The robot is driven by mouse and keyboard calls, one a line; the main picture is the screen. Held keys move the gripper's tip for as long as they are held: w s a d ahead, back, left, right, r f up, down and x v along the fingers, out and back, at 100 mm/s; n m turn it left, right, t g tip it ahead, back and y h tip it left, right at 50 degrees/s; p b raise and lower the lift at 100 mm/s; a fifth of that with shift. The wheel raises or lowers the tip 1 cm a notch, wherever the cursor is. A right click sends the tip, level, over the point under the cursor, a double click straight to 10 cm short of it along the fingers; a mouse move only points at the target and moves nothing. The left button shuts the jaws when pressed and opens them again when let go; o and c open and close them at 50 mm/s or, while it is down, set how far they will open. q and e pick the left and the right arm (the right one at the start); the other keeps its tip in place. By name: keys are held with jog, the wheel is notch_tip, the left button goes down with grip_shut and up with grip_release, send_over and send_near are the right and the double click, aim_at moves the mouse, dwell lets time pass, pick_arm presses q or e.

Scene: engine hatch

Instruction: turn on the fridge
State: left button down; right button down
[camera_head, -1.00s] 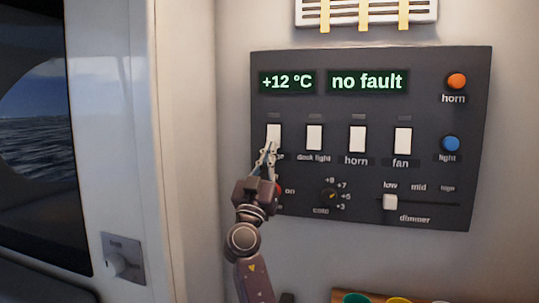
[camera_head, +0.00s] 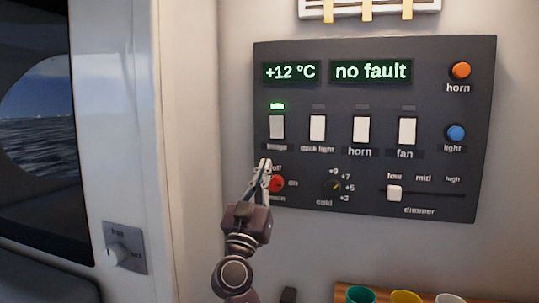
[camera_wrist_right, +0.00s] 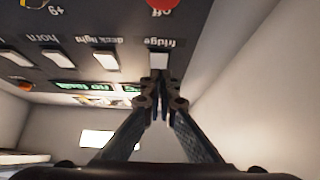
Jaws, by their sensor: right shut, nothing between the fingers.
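The fridge switch (camera_head: 277,128) is the leftmost rocker on the dark control panel (camera_head: 400,120). It looks greyer than the other rockers, and the small lamp (camera_head: 277,106) above it is lit green. My right gripper (camera_head: 264,163) is shut and empty, just below the switch and in front of the panel, close to the red knob (camera_head: 277,183). In the right wrist view the fridge switch (camera_wrist_right: 158,61) lies just beyond my shut fingertips (camera_wrist_right: 160,80). A gap to the switch shows in the head view. My left gripper is not in view.
The deck light (camera_head: 317,128), horn (camera_head: 361,130) and fan (camera_head: 407,131) rockers are white with unlit lamps. The display (camera_head: 371,71) reads "no fault". Several coloured cups (camera_head: 405,297) stand on a wooden shelf at the bottom. A wall knob (camera_head: 118,250) is at the left.

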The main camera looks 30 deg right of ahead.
jog(key=shift+v, duration=1.5)
jog(key=shift+w, duration=0.1)
